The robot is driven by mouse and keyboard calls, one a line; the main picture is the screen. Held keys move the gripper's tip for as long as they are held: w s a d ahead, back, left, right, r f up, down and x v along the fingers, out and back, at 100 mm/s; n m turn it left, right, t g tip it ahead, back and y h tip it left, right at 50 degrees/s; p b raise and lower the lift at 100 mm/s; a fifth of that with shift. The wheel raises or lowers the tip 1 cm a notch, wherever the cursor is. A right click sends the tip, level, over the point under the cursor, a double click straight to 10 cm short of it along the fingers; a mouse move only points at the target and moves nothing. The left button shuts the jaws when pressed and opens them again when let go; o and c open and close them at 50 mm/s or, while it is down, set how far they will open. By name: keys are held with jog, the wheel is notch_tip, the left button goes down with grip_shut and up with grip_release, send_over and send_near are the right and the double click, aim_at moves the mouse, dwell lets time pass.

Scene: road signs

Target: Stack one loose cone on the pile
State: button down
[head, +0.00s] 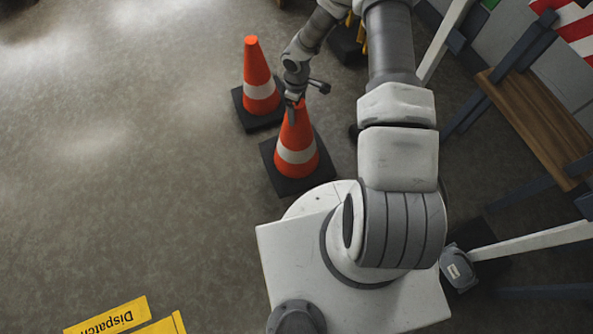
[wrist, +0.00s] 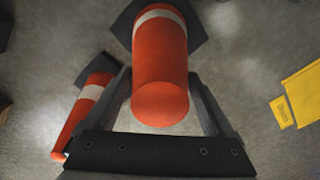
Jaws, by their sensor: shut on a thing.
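An orange cone (head: 297,157) with a white band and a dark square base is upright beside my body in the head view. My gripper (head: 294,103) is shut on its tip from above. In the wrist view the held cone (wrist: 160,65) points its tip at the camera, between the fingers of my gripper (wrist: 160,88). I cannot tell whether its base touches the floor. A second orange cone (head: 259,82) stands upright on the floor, behind and left of it; it also shows in the wrist view (wrist: 88,105). I cannot tell which cone is the pile.
A wooden bench (head: 528,125) with dark legs stands on the right, near a red-and-white striped board (head: 577,25). Yellow "Dispatch" signage (head: 107,317) lies at the lower left. The grey floor (head: 120,170) on the left is clear.

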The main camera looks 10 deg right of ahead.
aim_at(297, 137)
jog(key=shift+w, duration=0.1)
jog(key=shift+f+b, duration=1.7)
jog(key=shift+f, duration=3.05)
jog(key=shift+f, duration=0.15)
grip_release()
